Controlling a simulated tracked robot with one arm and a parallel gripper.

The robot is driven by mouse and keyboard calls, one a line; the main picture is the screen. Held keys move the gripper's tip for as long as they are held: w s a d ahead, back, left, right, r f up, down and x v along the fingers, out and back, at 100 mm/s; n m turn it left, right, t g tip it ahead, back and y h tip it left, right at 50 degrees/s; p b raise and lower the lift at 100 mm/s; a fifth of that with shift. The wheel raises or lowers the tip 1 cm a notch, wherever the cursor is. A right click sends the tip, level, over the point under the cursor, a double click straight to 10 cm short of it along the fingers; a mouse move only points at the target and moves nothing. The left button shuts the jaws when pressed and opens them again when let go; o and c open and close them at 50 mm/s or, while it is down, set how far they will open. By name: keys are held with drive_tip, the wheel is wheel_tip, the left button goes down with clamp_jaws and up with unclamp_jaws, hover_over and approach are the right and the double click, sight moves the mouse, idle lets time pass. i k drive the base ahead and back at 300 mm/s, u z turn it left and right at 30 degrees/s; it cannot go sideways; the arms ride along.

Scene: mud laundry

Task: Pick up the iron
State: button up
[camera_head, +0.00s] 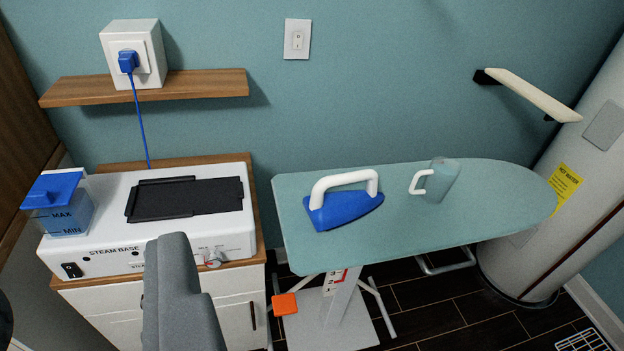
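The iron (343,208) has a blue body and a white handle. It lies flat on the left part of the teal ironing board (310,255), with its pointed end to the right. The handle's top is clear. My gripper (180,295) shows as a grey shape at the lower left, in front of the white cabinet. It is apart from the iron, which is to its right and farther back. Only part of the gripper is in view, and I cannot see whether its fingers are apart.
A clear cup (440,180) stands on the board right of the iron. The white steam base (110,255) with a black pad and a blue-lidded tank (62,205) sits on the cabinet. A wooden shelf (200,84) holds a socket box (133,52). A white cylinder (560,190) stands right.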

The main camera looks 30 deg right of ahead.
sight(329, 212)
drive_tip(key=z, duration=0.5)
drive_tip(key=i, duration=1.3)
drive_tip(key=z, duration=0.85)
drive_tip(key=k, duration=0.8)
drive_tip(key=z, duration=0.2)
drive_tip(key=i, duration=0.8)
drive_tip(key=u, duration=0.1)
